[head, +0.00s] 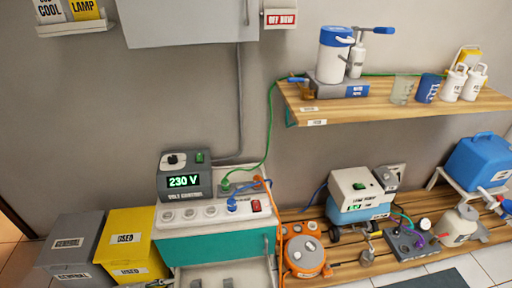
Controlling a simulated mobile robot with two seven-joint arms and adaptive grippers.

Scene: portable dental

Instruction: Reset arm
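Neither of my grippers shows in the head view, and no arm of mine can be made out. The task names no object. A grey voltage unit (185,174) with a green "230 V" display stands on a teal-sided cabinet (215,248) at the lower middle. A green cable and an orange cable run from sockets beside it.
A wooden wall shelf (400,109) at upper right holds a white canister (333,55), cups and bottles. A lower slatted bench (345,272) carries an orange reel (304,256), a pump (359,196) and a blue jug (478,162). Grey (75,241) and yellow (129,239) bins stand at left.

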